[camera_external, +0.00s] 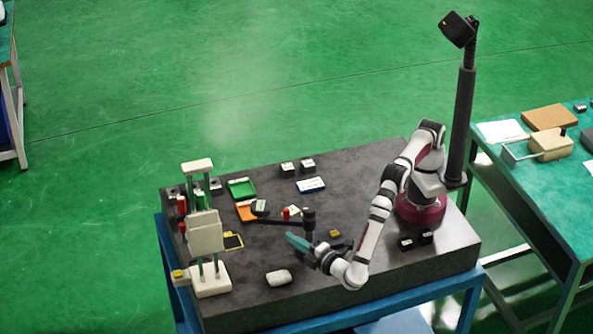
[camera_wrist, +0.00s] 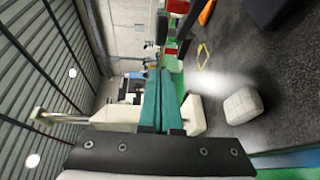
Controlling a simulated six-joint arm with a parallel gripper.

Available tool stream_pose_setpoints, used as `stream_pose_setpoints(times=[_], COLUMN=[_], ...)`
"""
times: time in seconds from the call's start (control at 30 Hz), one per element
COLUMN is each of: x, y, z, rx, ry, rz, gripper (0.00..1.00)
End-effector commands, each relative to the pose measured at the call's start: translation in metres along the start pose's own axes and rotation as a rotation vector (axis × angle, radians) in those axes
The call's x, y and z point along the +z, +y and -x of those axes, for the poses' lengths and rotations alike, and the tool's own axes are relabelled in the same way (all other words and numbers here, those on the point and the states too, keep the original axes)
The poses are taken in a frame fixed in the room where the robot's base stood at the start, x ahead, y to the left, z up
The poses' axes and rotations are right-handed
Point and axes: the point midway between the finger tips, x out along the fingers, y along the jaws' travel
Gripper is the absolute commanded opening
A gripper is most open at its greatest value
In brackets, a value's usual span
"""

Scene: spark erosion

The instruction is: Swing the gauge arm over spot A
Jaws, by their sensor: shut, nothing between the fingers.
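The gauge arm (camera_external: 283,222) is a thin dark bar reaching left from a dark post (camera_external: 309,218) on the grey slab. A red piece (camera_external: 286,213) shows beside the bar. My gripper (camera_external: 289,237) has teal fingers pressed together, empty, just in front of the post and bar; I see no clear contact. In the wrist view the teal fingers (camera_wrist: 158,85) lie together, pointing level across the slab. I cannot read any mark as spot A. A yellow-outlined patch (camera_external: 233,241) lies left of the bar, also visible in the wrist view (camera_wrist: 203,55).
A cream machine (camera_external: 206,232) with green columns stands at the left. A pale block (camera_external: 279,277) lies near the front edge. Green (camera_external: 241,188) and orange (camera_external: 246,212) trays and a dark block (camera_external: 260,207) sit behind the bar.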

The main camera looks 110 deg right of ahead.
Motion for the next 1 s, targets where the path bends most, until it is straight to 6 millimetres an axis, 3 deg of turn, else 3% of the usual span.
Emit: stream_pose_setpoints(times=[0.17,0.53,0.67,1.0], x=[-0.010,-0.011,-0.012,-0.017], y=[-0.018,-0.018,-0.016,-0.010], z=[0.018,0.013,-0.008,-0.083], rx=[0.076,0.079,0.078,0.078], ry=[0.070,0.072,0.068,0.068], rz=[-0.021,-0.021,-0.019,-0.020], gripper=[0.00,0.00,0.00,0.00])
